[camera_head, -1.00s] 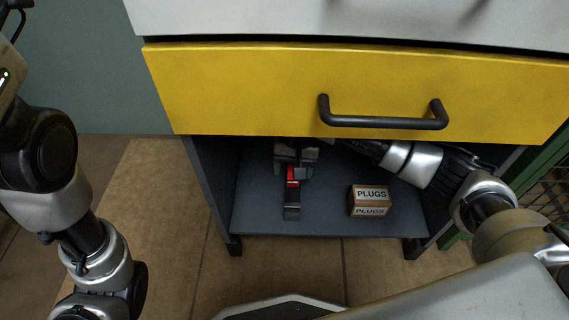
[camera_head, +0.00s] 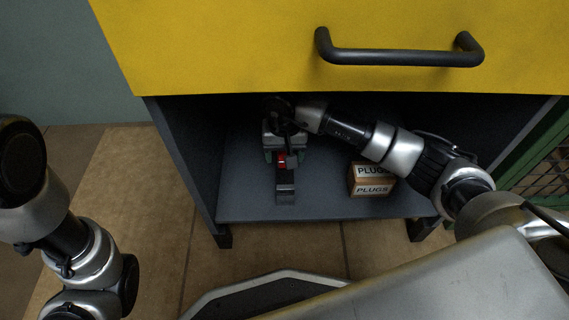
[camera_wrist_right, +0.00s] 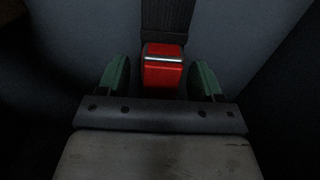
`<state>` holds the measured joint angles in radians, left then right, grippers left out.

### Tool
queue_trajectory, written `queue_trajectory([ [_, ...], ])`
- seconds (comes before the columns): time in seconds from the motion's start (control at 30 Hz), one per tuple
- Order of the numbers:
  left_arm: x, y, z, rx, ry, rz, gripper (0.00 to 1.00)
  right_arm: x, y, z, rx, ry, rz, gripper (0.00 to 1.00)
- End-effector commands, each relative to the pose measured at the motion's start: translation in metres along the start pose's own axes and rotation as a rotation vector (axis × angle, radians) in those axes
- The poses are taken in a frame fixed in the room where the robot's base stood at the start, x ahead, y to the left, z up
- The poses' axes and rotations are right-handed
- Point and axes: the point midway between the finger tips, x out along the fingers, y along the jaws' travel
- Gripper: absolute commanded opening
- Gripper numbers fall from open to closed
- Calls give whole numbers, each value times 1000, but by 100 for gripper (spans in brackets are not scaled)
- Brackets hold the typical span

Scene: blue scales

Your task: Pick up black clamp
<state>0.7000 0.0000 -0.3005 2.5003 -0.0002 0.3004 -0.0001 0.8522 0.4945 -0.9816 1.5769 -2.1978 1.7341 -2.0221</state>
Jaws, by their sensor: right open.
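The black clamp (camera_head: 285,188) with a red part (camera_head: 282,161) lies on the grey shelf under the yellow drawer. Its black bar points toward the front edge of the shelf. My right gripper (camera_head: 284,157) is above the clamp's red end, pointing down. In the right wrist view, the open right gripper (camera_wrist_right: 160,78) has one green-padded finger on each side of the red part (camera_wrist_right: 163,68), with gaps on both sides. The clamp's black bar (camera_wrist_right: 167,18) runs away at the top of that view. My left arm shows at the left, but its gripper is out of view.
A small orange and white box marked PLUGS (camera_head: 371,180) stands on the shelf (camera_head: 325,206) to the right of the clamp. The yellow drawer (camera_head: 230,50) with its black handle (camera_head: 400,56) overhangs the shelf. Shelf space between clamp and box is clear.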

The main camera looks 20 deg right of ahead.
Motion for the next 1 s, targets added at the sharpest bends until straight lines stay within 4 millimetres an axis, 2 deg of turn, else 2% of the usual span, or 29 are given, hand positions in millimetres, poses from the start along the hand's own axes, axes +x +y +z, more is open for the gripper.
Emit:
queue_trajectory([
  [0.17, 2, 0, 0, 0, 1, 1, 43, -2, 0, 0, 0, 0, 0, 64],
  [0.53, 2, 0, 0, 0, 1, 1, 43, -2, 0, 0, 0, 0, 0, 8],
  [0.83, 3, 0, 1, 0, 0, 1, 43, -3, 0, 0, 1, 1, -1, 8],
  [1.0, 9, -2, 3, 0, 0, 1, 43, -11, 0, 1, 3, 1, -1, 8],
])
